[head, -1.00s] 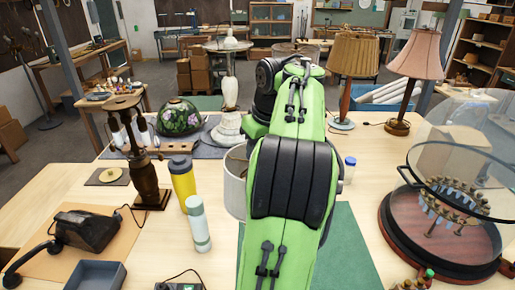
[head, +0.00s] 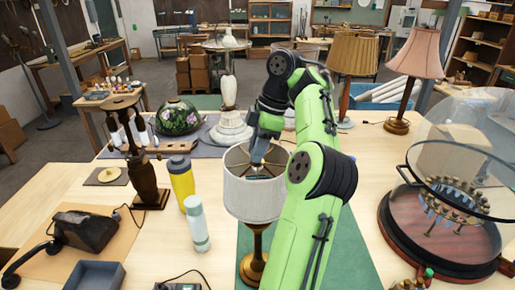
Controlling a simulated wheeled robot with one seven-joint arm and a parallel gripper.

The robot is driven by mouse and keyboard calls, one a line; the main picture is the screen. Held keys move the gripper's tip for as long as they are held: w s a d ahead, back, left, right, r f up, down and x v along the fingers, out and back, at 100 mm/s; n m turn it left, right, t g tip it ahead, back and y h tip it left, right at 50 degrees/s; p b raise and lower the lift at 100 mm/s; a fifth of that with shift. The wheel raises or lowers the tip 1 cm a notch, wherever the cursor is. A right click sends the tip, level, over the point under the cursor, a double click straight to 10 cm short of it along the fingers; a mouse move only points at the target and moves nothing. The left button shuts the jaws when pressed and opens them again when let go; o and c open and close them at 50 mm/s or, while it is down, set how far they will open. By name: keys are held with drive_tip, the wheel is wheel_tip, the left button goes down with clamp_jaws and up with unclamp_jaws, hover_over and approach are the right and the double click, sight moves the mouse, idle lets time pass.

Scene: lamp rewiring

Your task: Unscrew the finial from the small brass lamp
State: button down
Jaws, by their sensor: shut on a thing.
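The small brass lamp (head: 254,266) stands upright on the green mat in the middle of the table. Its pale drum shade (head: 252,198) is on it, open at the top. My gripper (head: 257,161) reaches down from behind and to the right into the shade's top opening. Its fingers are shut on the finial at the top centre of the lamp. The finial itself is hidden by the fingers and too small to make out. My green arm covers the right edge of the shade and part of the base.
A yellow bottle (head: 182,182) and a pale green bottle (head: 197,225) stand close left of the lamp. A white lamp (head: 230,100) stands behind it. A glass dome (head: 465,150) over a wooden base is at right. The green mat (head: 350,255) is clear at right.

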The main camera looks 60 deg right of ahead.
drive_tip(key=shift+a+r, duration=0.1)
drive_tip(key=shift+a, duration=0.05)
drive_tip(key=c, duration=0.8)
unclamp_jaws()
drive_tip(key=shift+c, duration=0.2)
